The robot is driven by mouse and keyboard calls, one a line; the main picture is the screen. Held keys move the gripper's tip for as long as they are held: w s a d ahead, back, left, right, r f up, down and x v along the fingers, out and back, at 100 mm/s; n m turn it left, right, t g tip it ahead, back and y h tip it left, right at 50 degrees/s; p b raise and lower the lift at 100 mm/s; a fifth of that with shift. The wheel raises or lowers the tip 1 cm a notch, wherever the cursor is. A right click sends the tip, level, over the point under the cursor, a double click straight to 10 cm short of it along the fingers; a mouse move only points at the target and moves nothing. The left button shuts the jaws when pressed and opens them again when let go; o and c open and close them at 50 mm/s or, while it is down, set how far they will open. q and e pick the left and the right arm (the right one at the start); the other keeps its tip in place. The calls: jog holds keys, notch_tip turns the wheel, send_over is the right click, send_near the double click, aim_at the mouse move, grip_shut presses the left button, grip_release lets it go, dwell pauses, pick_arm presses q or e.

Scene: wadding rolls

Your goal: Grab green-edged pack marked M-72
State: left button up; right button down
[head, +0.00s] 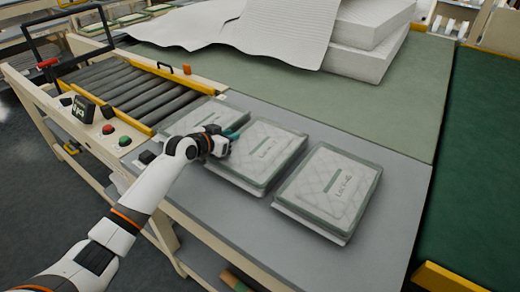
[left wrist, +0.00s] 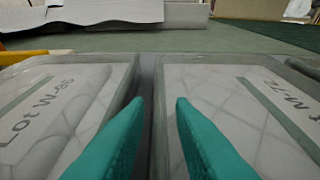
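Three clear-wrapped white packs lie flat in a row on the grey bench top. The middle one (head: 275,140) has grey-green edges and a green stripe. In the left wrist view it is the right-hand pack (left wrist: 225,105), with "M-72" on its label. The left pack (head: 192,119) is partly hidden by my arm; in the left wrist view its label (left wrist: 35,115) seems to read "Lot W-86". My left gripper (head: 234,134) is open and empty, above the narrow gap between these two packs, its teal fingertips (left wrist: 160,100) apart. My right gripper is out of view.
The third pack (head: 330,187) lies to the right. A roller conveyor (head: 120,88) with a control box and buttons is at the left. White wadding sheets and stacked slabs (head: 365,45) lie on the green surface behind. The grey bench (head: 385,235) is clear at front right.

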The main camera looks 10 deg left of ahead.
pick_arm(q)
jog(key=shift+w+d+f, duration=0.15)
jog(key=shift+w, duration=0.2)
jog(key=shift+s, duration=0.1)
jog(key=shift+c, duration=0.3)
grip_shut()
